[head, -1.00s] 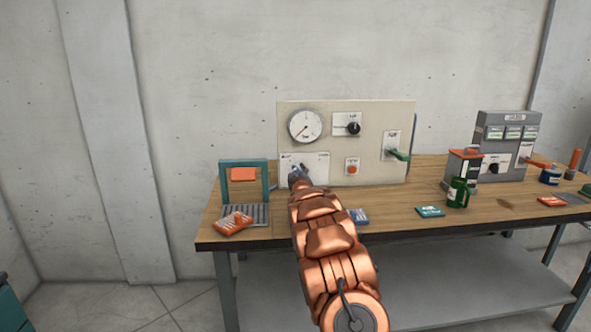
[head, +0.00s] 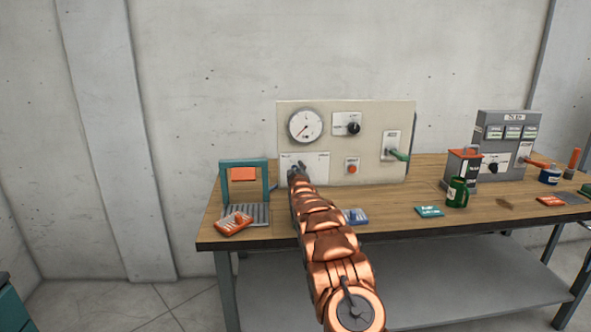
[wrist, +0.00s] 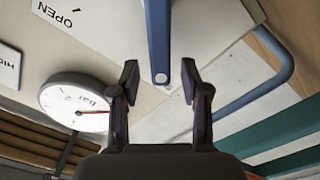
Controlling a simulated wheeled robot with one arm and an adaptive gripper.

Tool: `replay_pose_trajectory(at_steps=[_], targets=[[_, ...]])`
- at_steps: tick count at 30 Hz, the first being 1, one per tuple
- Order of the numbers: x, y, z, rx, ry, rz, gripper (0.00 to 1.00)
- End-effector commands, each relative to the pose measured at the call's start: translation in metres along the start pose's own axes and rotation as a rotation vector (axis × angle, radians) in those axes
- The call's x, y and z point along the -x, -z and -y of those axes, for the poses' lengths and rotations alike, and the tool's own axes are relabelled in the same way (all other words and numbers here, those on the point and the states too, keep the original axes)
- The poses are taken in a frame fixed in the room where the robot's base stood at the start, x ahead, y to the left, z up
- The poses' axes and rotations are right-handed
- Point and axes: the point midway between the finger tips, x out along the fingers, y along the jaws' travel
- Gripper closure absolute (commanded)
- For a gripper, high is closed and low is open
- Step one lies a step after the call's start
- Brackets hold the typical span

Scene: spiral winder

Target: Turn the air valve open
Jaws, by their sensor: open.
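The air valve's blue lever (wrist: 159,40) shows in the wrist view, coming down from the top edge with its rounded end between my fingertips. A white plate (wrist: 120,25) behind it carries the word OPEN, upside down, to the left of the lever. My gripper (wrist: 158,82) is open, one finger on each side of the lever's end, with a gap visible on both sides. I cannot tell how deep the lever sits between them. In the head view my gripper (head: 297,172) is at the panel's lower left, in front of the white plate (head: 318,163), and hides most of the valve.
The panel (head: 380,115) also bears a pressure gauge (head: 305,126), a black knob (head: 353,128), an orange button (head: 351,168) and a green-handled lever (head: 398,155). A teal frame (head: 230,167) stands left of it. A blue bent pipe (wrist: 285,60) runs right of the lever. A green mug (head: 457,192) stands further right.

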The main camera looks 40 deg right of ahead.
Motion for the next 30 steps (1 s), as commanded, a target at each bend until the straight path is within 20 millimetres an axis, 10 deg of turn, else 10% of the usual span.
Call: replay_pose_trajectory(at_steps=[23,30], targets=[[-0.018,-0.002,0.001,0.0,0.002,0.002,0.54],[-0.018,-0.002,0.001,0.001,0.002,0.002,0.77]])
